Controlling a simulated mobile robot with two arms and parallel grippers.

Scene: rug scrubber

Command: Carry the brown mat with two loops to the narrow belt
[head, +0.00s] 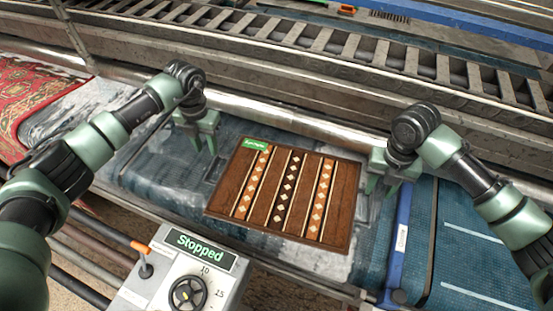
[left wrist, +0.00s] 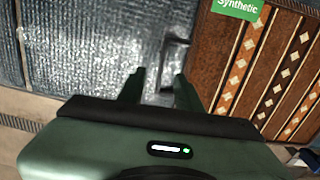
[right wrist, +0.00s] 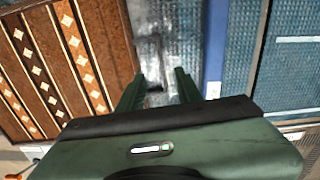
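The brown mat (head: 262,200) lies flat on the worn wet belt, with patterned stripes and a green "Synthetic" label at its far left corner. It also shows in the left wrist view (left wrist: 215,60) and right wrist view (right wrist: 110,45). A dark loop (left wrist: 170,48) sticks out at its left edge. The loop at its right edge is hard to make out. My left gripper (head: 208,143) is open and empty above the belt by the mat's left edge, its fingers pointing toward the loop. My right gripper (head: 382,186) is open above the belt just off the mat's right edge.
A control box (head: 190,270) with a dial reads "Stopped" at the front. A blue bar (head: 398,240) and another blue belt (head: 470,250) lie to the right. A metal rail and slatted conveyor (head: 300,40) run behind. A red patterned rug (head: 35,95) lies at far left.

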